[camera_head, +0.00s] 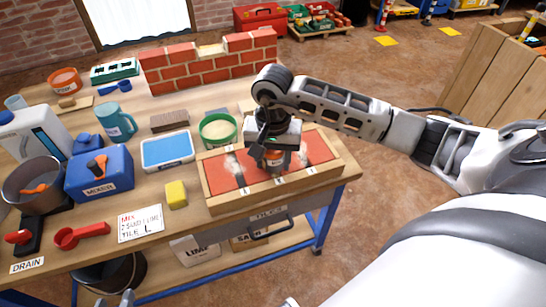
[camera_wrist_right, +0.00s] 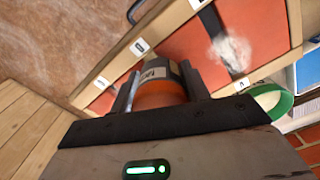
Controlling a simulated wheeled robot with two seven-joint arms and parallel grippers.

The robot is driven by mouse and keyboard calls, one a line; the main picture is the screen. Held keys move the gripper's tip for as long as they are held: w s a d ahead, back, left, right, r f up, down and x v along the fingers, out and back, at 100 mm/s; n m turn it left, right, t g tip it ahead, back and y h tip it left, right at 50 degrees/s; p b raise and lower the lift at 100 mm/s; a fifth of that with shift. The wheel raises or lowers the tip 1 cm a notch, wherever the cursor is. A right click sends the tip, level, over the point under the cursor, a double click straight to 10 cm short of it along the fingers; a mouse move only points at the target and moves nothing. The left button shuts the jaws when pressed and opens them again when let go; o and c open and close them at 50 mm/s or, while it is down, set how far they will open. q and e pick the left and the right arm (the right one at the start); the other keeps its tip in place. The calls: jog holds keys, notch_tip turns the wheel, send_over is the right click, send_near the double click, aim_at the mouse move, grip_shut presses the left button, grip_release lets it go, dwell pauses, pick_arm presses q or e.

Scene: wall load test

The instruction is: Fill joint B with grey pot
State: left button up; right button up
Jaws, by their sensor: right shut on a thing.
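My right gripper (camera_head: 275,152) is shut on a grey pot (camera_head: 276,165) with an orange band. The pot also shows between the fingers in the right wrist view (camera_wrist_right: 160,88). It is over the middle of a wooden-framed panel of orange tiles (camera_head: 320,147); I cannot tell if it touches. A joint with a whitish patch (camera_head: 232,163) lies left of the pot; in the wrist view the dark joint and patch (camera_wrist_right: 230,50) are right of it. The small joint labels are unreadable, and the pot's mouth is hidden. Grey tips of my left gripper (camera_head: 115,299) barely show at the bottom edge.
Left of the panel are a green-rimmed tub (camera_head: 218,130), a yellow sponge (camera_head: 176,194), a blue tray (camera_head: 167,150) and a blue mixer box (camera_head: 100,174). A brick wall (camera_head: 208,66) stands behind. Floor right of the bench is free.

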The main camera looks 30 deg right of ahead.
jog(key=shift+r+p, duration=2.15)
jog(key=shift+r, duration=1.4)
jog(key=o, duration=0.5)
jog(key=shift+c, duration=0.2)
jog(key=c, duration=0.5)
